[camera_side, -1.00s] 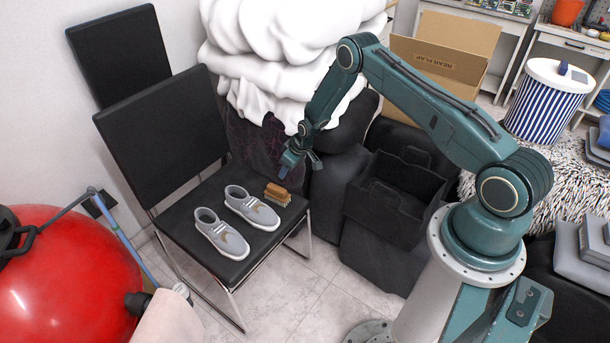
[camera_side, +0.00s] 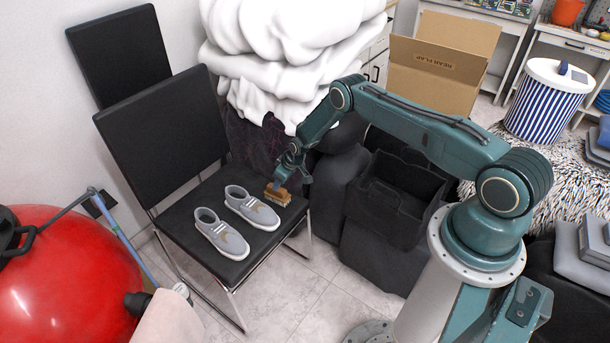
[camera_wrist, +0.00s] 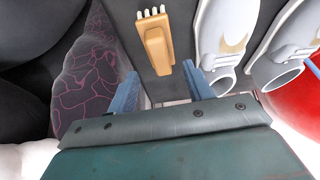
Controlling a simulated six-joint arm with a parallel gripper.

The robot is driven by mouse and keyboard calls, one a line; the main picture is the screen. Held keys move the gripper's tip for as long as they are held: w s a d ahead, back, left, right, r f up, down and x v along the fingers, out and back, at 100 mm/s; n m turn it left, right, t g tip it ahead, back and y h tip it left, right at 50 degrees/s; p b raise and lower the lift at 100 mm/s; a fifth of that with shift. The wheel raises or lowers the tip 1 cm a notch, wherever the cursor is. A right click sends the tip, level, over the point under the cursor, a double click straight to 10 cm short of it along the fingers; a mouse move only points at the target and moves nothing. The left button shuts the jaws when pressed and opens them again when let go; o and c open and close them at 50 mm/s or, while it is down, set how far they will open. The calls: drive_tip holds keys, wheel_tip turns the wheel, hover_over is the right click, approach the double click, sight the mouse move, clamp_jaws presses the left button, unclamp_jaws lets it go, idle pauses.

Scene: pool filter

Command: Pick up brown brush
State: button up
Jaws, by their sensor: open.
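The brown brush (camera_side: 277,195) lies on the black chair seat (camera_side: 236,262), to the right of a pair of grey shoes (camera_side: 251,208). It has a brown wooden back and pale bristles. In the wrist view the brush (camera_wrist: 155,45) lies just beyond the fingertips, roughly in line with the gap between them. My gripper (camera_side: 290,178) is right above the brush, pointing down, and partly overlaps its top edge. In the wrist view both blue fingers of my gripper (camera_wrist: 160,80) stand apart with nothing held between them.
The shoes (camera_wrist: 228,35) lie close beside the brush. The chair backrest (camera_side: 165,135) rises behind at the left. An open black crate (camera_side: 395,195) stands to the right of the chair. White bedding (camera_side: 290,50) is piled behind. A red ball-like object (camera_side: 65,280) is at the left.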

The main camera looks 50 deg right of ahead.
drive_tip(key=shift+w+f, duration=0.1)
drive_tip(key=shift+f, duration=0.15)
drive_tip(key=shift+x, duration=2.4)
drive_tip(key=c, duration=1.1)
drive_tip(key=shift+r, duration=0.2)
wheel_tip(320, 180, up, 20)
drive_tip(key=shift+f, duration=0.2)
